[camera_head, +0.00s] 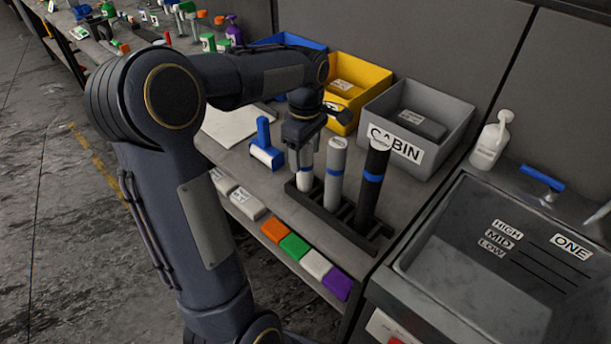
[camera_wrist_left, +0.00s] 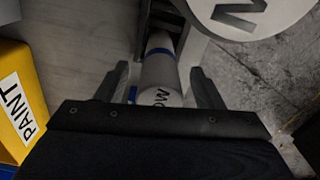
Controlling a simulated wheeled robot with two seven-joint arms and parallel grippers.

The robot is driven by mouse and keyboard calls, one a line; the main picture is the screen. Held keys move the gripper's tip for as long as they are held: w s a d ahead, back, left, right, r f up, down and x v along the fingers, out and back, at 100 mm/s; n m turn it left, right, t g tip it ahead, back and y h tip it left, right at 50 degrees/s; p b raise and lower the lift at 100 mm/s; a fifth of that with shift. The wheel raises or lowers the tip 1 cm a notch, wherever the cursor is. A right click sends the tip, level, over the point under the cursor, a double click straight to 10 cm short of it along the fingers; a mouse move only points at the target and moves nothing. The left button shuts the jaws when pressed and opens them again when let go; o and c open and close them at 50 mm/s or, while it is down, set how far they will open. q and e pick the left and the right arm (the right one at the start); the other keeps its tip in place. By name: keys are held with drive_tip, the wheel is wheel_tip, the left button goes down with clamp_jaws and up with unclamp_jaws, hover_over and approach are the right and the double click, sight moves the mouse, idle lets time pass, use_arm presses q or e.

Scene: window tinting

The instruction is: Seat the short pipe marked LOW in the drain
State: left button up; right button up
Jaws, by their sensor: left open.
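The short white pipe marked LOW (camera_head: 304,180), with a blue band, stands upright in a dark slotted rack (camera_head: 377,239) on the bench. My left gripper (camera_head: 304,148) is above it, pointing down. In the left wrist view the pipe's marked top (camera_wrist_left: 163,97) lies between the fingers of my open left gripper (camera_wrist_left: 163,88), with gaps at the sides. A taller grey pipe (camera_head: 335,175) and a still taller black pipe (camera_head: 372,188) stand in the same rack to the right. The sink (camera_head: 480,290) bears HIGH, MID, LOW and ONE labels; I cannot make out a drain opening.
The grey pipe's top (camera_wrist_left: 240,12) is close beside my left gripper. A grey CABIN bin (camera_head: 455,135), yellow bin (camera_head: 378,80) and blue-handled tool (camera_head: 264,150) surround the rack.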

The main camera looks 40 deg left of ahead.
use_arm(q)
drive_tip(key=shift+f, duration=0.85)
drive_tip(key=shift+c, duration=0.3)
clamp_jaws()
drive_tip(key=shift+r, duration=0.1)
